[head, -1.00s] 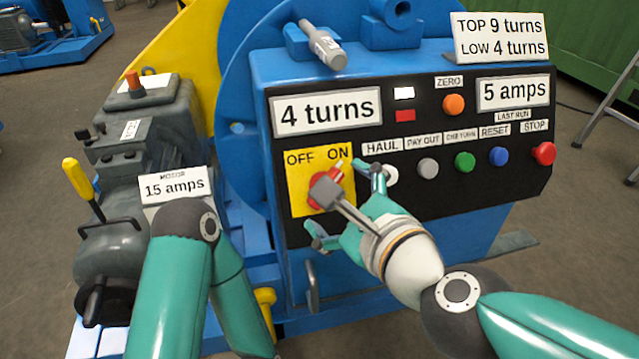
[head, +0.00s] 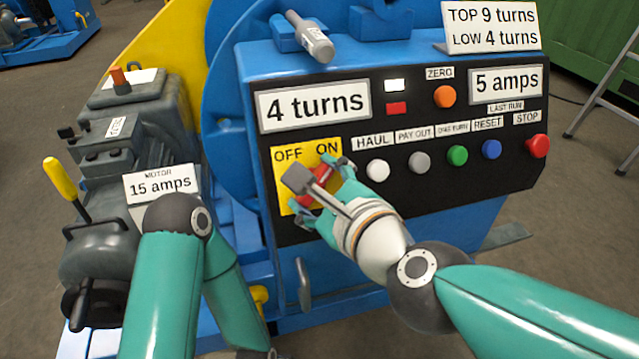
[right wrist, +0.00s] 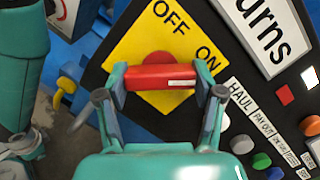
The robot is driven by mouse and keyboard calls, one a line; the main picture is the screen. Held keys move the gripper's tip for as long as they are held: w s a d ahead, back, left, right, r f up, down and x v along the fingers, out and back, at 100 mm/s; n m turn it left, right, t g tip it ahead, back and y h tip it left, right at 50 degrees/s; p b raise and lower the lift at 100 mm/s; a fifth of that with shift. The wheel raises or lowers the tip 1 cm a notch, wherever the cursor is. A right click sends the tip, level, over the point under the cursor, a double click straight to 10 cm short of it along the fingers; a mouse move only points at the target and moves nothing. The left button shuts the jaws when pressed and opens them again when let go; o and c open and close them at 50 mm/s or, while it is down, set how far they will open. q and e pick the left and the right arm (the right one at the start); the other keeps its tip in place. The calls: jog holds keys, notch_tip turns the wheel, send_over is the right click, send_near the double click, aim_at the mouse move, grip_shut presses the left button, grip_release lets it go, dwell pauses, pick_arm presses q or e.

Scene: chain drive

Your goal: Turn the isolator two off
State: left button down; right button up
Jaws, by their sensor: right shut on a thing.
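The isolator is a red handle (head: 316,186) on a yellow plate (head: 282,172) lettered OFF and ON, at the left of the black panel. In the right wrist view the red handle (right wrist: 160,77) lies level, and its white-marked end is toward ON. My right gripper (right wrist: 160,85) is shut across the handle, one finger at each end. In the head view my right gripper (head: 318,192) and wrist hide part of the handle and the plate's lower right. My left arm comes down at the lower left; I do not make out its gripper.
White HAUL (head: 377,170), grey, green, blue and red STOP (head: 537,146) buttons line the panel right of my right gripper. A grey motor unit with a yellow-knobbed lever (head: 62,178) stands at left. A grey pin (head: 310,38) lies on top of the panel housing.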

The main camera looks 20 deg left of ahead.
jog(key=shift+r+n, duration=0.15)
jog(key=shift+n, duration=0.15)
jog(key=shift+p, duration=0.4)
jog(key=n+p, duration=0.1)
jog(key=n, duration=0.1)
jog(key=n+g+p, duration=0.1)
jog(key=n+p, duration=0.1)
jog(key=n, duration=0.1)
jog(key=shift+w+r, duration=0.1)
jog(key=shift+r, duration=0.1)
jog(key=n+g+h+p, duration=0.1)
jog(key=n+p, duration=0.4)
jog(key=p, duration=0.2)
jog(key=n+h+p, duration=0.1)
jog(key=n+p, duration=0.5)
jog(key=p, duration=0.1)
jog(key=shift+f+g+p, duration=0.1)
jog(key=shift+g+p, duration=0.2)
jog(key=shift+g, duration=0.1)
jog(key=shift+f+n+p, duration=0.15)
jog(key=shift+n+p, duration=0.45)
jog(key=shift+p, duration=0.1)
jog(key=shift+f+h, duration=0.1)
jog(key=shift+h, duration=0.2)
jog(key=shift+f, duration=0.1)
jog(key=o, duration=1)
jog(key=shift+o, duration=0.7)
